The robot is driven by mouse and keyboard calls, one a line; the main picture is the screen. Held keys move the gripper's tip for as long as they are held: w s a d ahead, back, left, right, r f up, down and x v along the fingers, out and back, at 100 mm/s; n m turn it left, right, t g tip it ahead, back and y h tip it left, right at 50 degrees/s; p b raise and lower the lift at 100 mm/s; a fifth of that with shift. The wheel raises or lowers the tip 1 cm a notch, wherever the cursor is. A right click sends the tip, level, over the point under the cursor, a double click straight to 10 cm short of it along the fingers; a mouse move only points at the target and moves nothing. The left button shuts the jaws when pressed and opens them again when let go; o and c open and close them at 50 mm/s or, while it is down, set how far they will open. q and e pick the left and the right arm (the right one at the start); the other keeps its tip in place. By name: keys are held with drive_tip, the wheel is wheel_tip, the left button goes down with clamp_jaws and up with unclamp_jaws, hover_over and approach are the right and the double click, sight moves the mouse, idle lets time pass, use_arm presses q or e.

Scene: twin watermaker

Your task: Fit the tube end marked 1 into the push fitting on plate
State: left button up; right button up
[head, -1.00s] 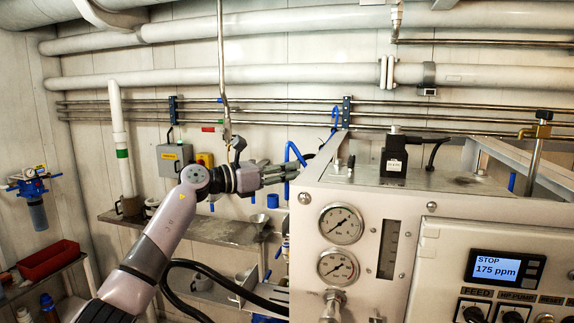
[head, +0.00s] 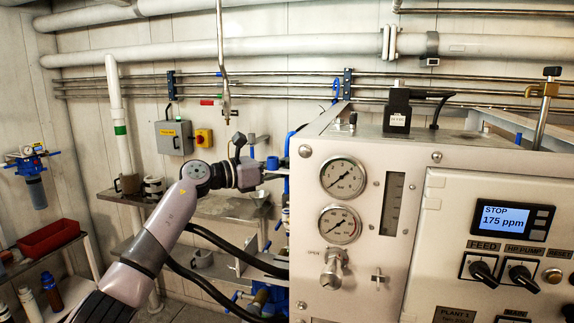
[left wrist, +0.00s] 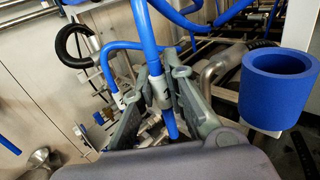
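In the left wrist view, a blue tube (left wrist: 146,38) with a white collar (left wrist: 160,92) runs between the fingers of my left gripper (left wrist: 162,82). The fingers are close on both sides of the collar and appear shut on it. A dark mark shows on the collar, too small to read. The tube's blue end (left wrist: 171,126) points down past the fingers. In the head view my left gripper (head: 277,172) is beside the left edge of the machine cabinet, its fingertips hard to make out. I cannot clearly identify the plate's push fitting. My right gripper is not in view.
Another blue tube (left wrist: 118,60) enters a white fitting (left wrist: 118,100) left of my gripper. A blue hollow cylinder (left wrist: 277,85) stands at the right. The machine cabinet (head: 400,250) bounds the right side in the head view. Black hoses (head: 215,232) hang below my arm.

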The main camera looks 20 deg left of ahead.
sight(287, 190)
use_arm(q)
clamp_jaws()
drive_tip(key=shift+f+b, duration=1.15)
drive_tip(key=shift+f, duration=0.55)
drive_tip(key=shift+f+b, duration=1.05)
drive_tip(key=shift+f, duration=0.4)
idle(0.4)
drive_tip(key=shift+f, duration=0.3)
drive_tip(key=o, duration=0.6)
unclamp_jaws()
drive_tip(key=shift+r, duration=0.1)
